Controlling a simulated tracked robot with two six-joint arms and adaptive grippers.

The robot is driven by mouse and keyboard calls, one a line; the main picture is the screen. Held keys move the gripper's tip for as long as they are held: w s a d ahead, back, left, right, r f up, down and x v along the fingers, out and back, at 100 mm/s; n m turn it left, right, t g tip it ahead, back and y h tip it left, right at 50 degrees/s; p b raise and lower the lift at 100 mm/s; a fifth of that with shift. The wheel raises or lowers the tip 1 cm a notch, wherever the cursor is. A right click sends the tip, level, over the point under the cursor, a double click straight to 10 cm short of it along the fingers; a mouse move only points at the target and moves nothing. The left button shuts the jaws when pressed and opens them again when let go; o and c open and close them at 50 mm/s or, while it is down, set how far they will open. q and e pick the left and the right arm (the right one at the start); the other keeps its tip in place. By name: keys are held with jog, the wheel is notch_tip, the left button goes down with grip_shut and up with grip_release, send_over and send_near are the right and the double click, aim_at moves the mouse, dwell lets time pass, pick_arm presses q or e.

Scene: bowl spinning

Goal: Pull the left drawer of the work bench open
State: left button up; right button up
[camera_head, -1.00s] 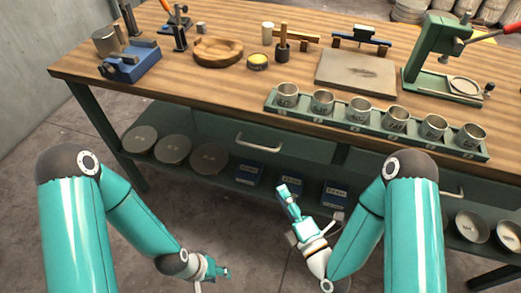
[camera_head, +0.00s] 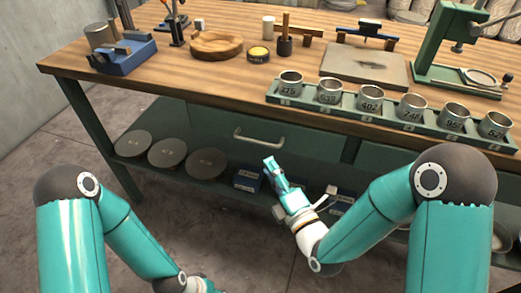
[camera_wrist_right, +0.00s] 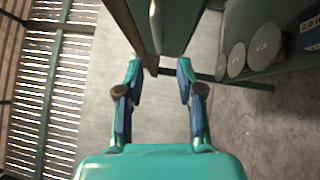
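The left drawer (camera_head: 310,143) is a dark green front under the work bench top (camera_head: 170,88), and it looks closed. Its pale bar handle (camera_head: 259,138) runs across the front. My right gripper (camera_head: 271,165) is just below and slightly right of the handle in the head view, apart from it. In the right wrist view its two fingers (camera_wrist_right: 159,72) are spread with nothing between them. The handle (camera_wrist_right: 153,15) shows ahead, near the top edge, beside the green drawer front (camera_wrist_right: 178,28). My left gripper (camera_head: 205,286) is mostly cut off at the bottom edge.
Metal discs (camera_head: 167,153) and blue boxes (camera_head: 247,179) lie on the lower shelf. A green rack (camera_head: 365,117) with several metal cups stands on the bench's front edge above the drawer. The floor in front of the left bench end is clear.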

aim_at(255, 141)
jog(key=p+x, duration=0.1)
jog(key=x, duration=0.8)
jog(key=shift+r, duration=0.15)
grip_shut()
